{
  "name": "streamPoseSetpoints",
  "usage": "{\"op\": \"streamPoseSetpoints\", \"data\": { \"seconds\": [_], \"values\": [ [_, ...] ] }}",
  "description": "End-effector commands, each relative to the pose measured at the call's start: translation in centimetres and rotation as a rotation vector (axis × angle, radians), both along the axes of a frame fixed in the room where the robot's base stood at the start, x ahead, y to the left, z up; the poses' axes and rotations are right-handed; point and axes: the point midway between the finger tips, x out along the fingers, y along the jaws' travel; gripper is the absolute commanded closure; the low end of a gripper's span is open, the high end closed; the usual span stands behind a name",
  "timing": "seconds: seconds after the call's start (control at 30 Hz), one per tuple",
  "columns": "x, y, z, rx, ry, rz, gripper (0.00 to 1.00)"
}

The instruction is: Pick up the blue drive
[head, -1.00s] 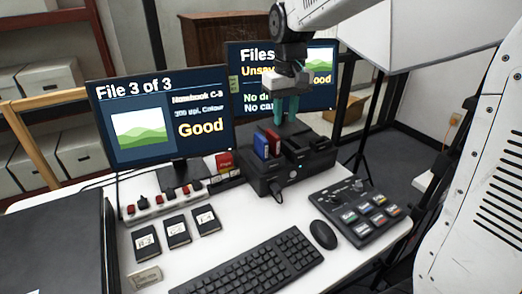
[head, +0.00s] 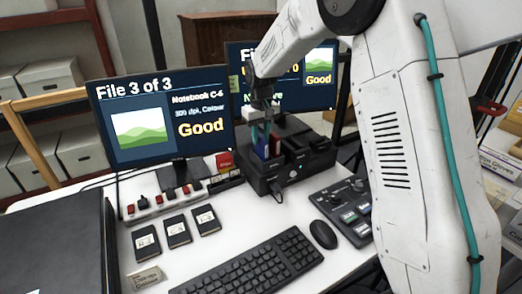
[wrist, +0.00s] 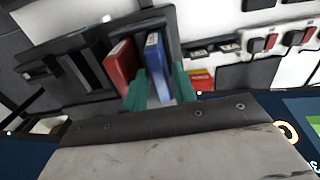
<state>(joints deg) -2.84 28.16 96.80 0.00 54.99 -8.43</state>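The blue drive (head: 261,141) stands upright in a slot of the black dock on the desk. It also shows in the wrist view (wrist: 156,60), beside a red drive (wrist: 121,64). My gripper (head: 261,132) is over the dock with its teal fingers pointing down at the blue drive. In the wrist view the gripper (wrist: 160,90) has its fingers apart, one on each side of the blue drive's near end. The left finger reaches between the blue and red drives. I cannot see either finger pressing on the blue drive.
The dock (head: 292,180) has other slots on its right. Two monitors stand close behind, left (head: 160,120) and right (head: 325,95). A keyboard (head: 250,265), mouse (head: 323,234) and control panel (head: 345,210) lie in front. Three black cards (head: 177,230) lie on the left.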

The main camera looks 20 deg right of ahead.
Motion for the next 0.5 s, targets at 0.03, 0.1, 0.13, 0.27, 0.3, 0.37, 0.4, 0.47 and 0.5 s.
{"op": "streamPoseSetpoints", "data": {
  "seconds": [0.03, 0.1, 0.13, 0.27, 0.3, 0.37, 0.4, 0.47, 0.5],
  "values": [
    [-0.1, -0.1, -1.0, 0.000, 0.005, 0.000, 0.73],
    [0.0, -0.1, -2.1, 0.000, 0.004, 0.000, 0.73],
    [0.0, -0.1, -2.4, 0.000, 0.003, 0.000, 0.73],
    [0.0, -0.1, -3.2, 0.000, 0.001, 0.000, 0.73],
    [0.0, -0.1, -3.2, 0.000, 0.001, 0.000, 0.73],
    [0.0, -0.1, -3.1, 0.000, 0.001, 0.000, 0.73],
    [0.0, -0.1, -3.1, 0.000, 0.001, -0.001, 0.73],
    [0.0, -0.1, -3.1, 0.000, 0.001, -0.001, 0.87],
    [0.0, -0.1, -3.1, 0.000, 0.001, -0.001, 0.98]
  ]
}}
